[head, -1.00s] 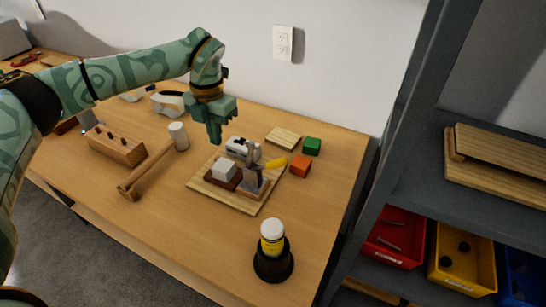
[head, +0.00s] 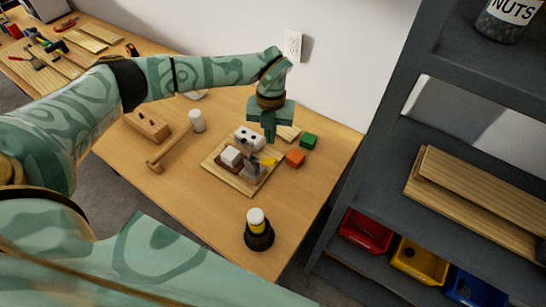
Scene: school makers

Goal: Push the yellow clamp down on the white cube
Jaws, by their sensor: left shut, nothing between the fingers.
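The white cube (head: 231,157) sits on a dark brown block on the wooden board (head: 228,181). The clamp stands just right of the cube on the same board, with its yellow handle (head: 268,161) pointing right. My left gripper (head: 269,139) is shut and empty, pointing down above and just behind the yellow handle. Whether its tips touch the handle I cannot tell. My right gripper does not show.
A white two-holed block (head: 249,137) stands behind the cube. Orange (head: 295,158) and green (head: 309,141) blocks lie to the right. A mallet (head: 173,146) lies left, a bottle in a black holder (head: 258,232) stands in front. A grey shelf (head: 385,163) rises at right.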

